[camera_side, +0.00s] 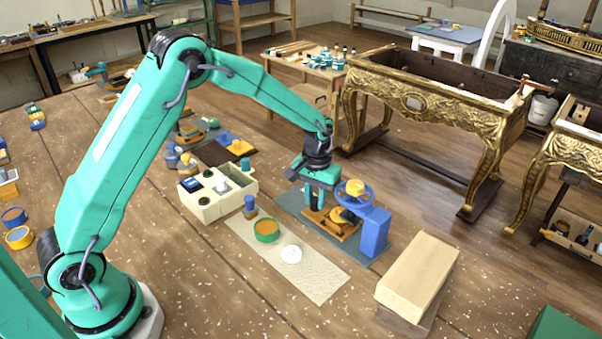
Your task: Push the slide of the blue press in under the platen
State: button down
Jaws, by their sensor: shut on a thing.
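The blue press (375,232) stands on a dark blue-grey base plate (289,198) right of the middle. It has a blue handwheel with a yellow hub (355,188) on top. The orange-brown slide (345,236) lies low at the press, sticking out to the left of the blue column. The platen is mostly hidden under the handwheel. My gripper (315,206) points down at the slide's left end, left of the handwheel. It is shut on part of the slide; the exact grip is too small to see.
A pale mat (310,278) in front holds a green-rimmed round tin (266,231) and a white round piece (291,254). A cream box with compartments (205,210) stands left, a small blue-topped stamp (250,205) beside it. A wooden block (418,275) lies right.

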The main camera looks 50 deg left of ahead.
jog(key=c, duration=1.2)
grip_release()
jog(key=shift+r, duration=0.1)
jog(key=shift+r, duration=3.9)
